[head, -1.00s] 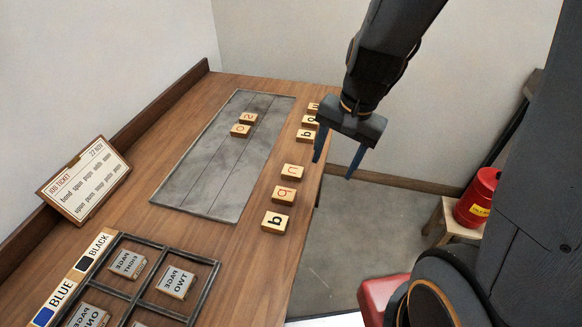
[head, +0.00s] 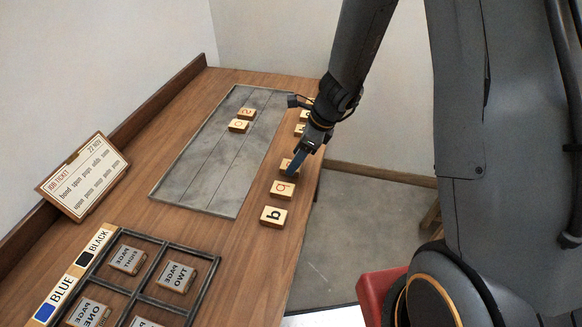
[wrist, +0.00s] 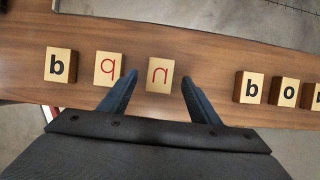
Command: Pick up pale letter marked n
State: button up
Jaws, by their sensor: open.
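The pale block with a red n-shaped letter (wrist: 159,76) lies on the wooden bench, between and just beyond my fingertips in the wrist view. In the head view the same block (head: 285,165) is partly hidden by my fingers. My gripper (head: 294,163) is open above it, with one blue finger on each side in the wrist view (wrist: 160,85). I cannot tell exactly how high the fingertips are above the bench. Nothing is held.
Beside it are a red q block (wrist: 109,69) and a black b block (wrist: 59,65); to the right are black b (wrist: 250,88) and o (wrist: 285,92) blocks. A grey metal plate (head: 205,165) bears two blocks. A framed tray (head: 205,273) and job ticket (head: 82,177) are left.

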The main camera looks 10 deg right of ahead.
jog(key=shift+x, duration=1.3)
jog(key=shift+c, duration=0.3)
jog(key=c, duration=1.1)
jog(key=shift+o, duration=0.2)
jog(key=shift+r, duration=0.1)
